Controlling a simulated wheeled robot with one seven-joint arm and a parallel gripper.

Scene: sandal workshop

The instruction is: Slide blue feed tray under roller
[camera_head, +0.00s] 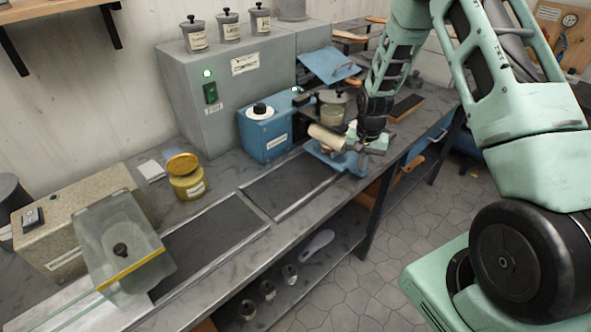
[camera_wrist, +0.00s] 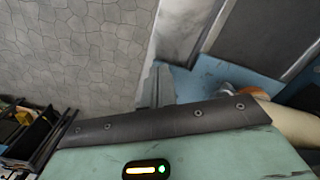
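The blue feed tray (camera_head: 344,162) lies flat on the bench near its front edge, just below the cream roller (camera_head: 325,138). The roller sticks out from the blue machine (camera_head: 265,130). How far the tray reaches beneath the roller is partly hidden. My gripper (camera_head: 366,147) is low over the tray's right side, beside the roller. In the wrist view a grey fingertip (camera_wrist: 158,86) is at the edge of the blue tray (camera_wrist: 215,84), and the roller (camera_wrist: 292,126) is at right. I cannot tell whether my fingers are closed on the tray.
Dark inset panels (camera_head: 285,183) run along the bench, left of the tray. A yellow jar (camera_head: 187,183) and a clear guarded machine (camera_head: 125,245) stand further left. A lidded pot (camera_head: 333,112) stands behind the roller. Open tiled floor (camera_head: 400,230) lies in front.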

